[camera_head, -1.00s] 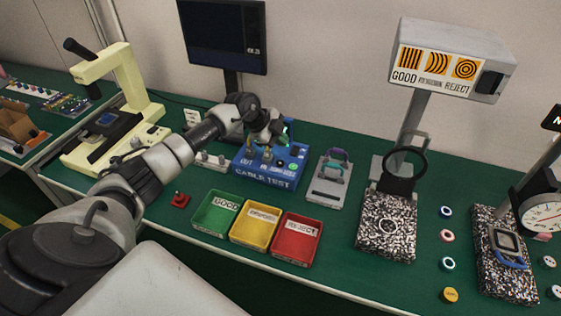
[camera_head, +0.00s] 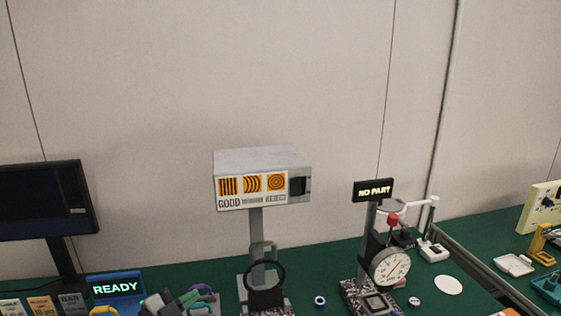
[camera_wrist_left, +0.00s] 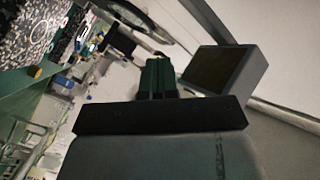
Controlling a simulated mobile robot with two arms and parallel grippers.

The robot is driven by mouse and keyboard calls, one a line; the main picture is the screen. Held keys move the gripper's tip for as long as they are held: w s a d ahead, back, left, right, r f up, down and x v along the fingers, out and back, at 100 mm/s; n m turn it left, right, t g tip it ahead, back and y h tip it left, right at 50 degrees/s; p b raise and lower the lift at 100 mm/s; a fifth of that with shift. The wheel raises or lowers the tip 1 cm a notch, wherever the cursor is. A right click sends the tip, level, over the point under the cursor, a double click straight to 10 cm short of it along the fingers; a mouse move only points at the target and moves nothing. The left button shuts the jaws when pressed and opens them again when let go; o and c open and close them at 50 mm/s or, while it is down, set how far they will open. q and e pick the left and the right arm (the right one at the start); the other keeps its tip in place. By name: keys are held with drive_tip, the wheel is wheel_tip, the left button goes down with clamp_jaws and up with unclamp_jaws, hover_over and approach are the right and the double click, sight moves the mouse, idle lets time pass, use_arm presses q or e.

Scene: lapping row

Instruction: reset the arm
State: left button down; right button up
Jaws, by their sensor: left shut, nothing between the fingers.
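The rest of my left arm is cut off below the head view. My right gripper is in neither view now.
A dark monitor (camera_head: 42,200) stands left, beside a blue box reading READY (camera_head: 115,287). A grey lamp head (camera_head: 262,180) rises on a post near the middle. A dial gauge (camera_head: 390,267) and its NO PART sign (camera_head: 373,190) stand right. The wall behind is bare.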

use_arm(q)
drive_tip(key=s+f+n+g+y, duration=0.3)
drive_tip(key=s+f+n+y, duration=0.15)
drive_tip(key=s, duration=0.65)
drive_tip(key=s+f+n+g+y, duration=0.3)
drive_tip(key=s+n+g, duration=0.15)
drive_tip(key=s, duration=0.75)
drive_tip(key=s+f+n+g+y, duration=0.35)
drive_tip(key=s+n, duration=0.25)
drive_tip(key=s, duration=0.5)
drive_tip(key=s+f+x, duration=0.1)
drive_tip(key=s+x, duration=0.2)
drive_tip(key=x, duration=1)
drive_tip(key=s+f+x, duration=0.1)
drive_tip(key=s+x, duration=0.2)
drive_tip(key=x, duration=0.9)
drive_tip(key=s+a+f+g, duration=0.1)
drive_tip(key=s+a+f, duration=0.1)
drive_tip(key=s+f, duration=1.4)
drive_tip(key=shift+s+m+g, duration=0.4)
drive_tip(key=shift+s, duration=0.05)
